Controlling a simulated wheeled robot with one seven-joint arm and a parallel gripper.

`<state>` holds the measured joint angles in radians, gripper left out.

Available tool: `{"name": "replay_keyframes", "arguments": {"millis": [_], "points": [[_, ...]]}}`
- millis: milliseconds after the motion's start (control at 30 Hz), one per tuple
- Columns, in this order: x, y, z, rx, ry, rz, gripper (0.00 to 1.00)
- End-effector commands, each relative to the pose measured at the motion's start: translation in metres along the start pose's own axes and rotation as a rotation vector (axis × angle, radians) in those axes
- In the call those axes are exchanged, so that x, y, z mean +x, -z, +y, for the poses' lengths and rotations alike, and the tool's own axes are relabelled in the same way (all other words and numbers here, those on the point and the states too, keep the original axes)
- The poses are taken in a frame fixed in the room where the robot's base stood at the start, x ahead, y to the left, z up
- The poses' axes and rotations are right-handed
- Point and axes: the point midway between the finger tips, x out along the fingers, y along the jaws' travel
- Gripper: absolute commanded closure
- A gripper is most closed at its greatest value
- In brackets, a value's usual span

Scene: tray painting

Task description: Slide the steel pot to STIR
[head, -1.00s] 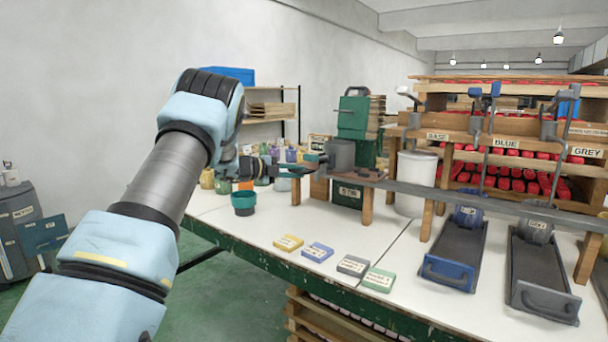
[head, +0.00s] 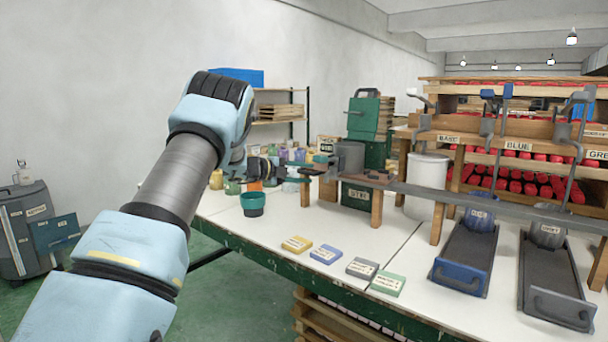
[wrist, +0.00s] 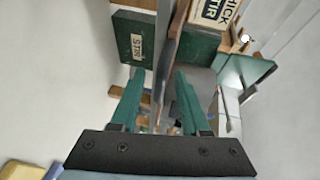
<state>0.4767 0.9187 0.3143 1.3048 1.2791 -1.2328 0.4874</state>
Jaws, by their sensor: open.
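The steel pot (head: 348,158) is a plain grey vessel standing upright on the raised rail. In the wrist view my gripper (wrist: 157,82) is open, with a thin brown and grey edge running between the fingers. A grey rounded surface, seemingly the pot (wrist: 204,84), shows beside the right finger. Whether a finger touches the pot cannot be told.
The long grey rail (head: 450,197) runs right on wooden posts past a white bucket (head: 425,185). A teal cup (head: 252,204) and several coloured label blocks (head: 326,254) lie on the white table. Two sloped trays (head: 466,258) stand at right.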

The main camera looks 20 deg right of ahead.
Motion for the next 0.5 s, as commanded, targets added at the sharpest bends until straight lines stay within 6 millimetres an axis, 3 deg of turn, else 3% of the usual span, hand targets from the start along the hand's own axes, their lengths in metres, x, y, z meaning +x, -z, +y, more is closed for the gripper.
{"name": "replay_keyframes", "arguments": {"millis": [167, 500], "points": [[-0.02, -0.002, 0.0, 0.0, 0.001, -0.004, 0.54], [-0.085, -0.002, 0.001, -0.001, 0.0, -0.005, 0.54]]}}
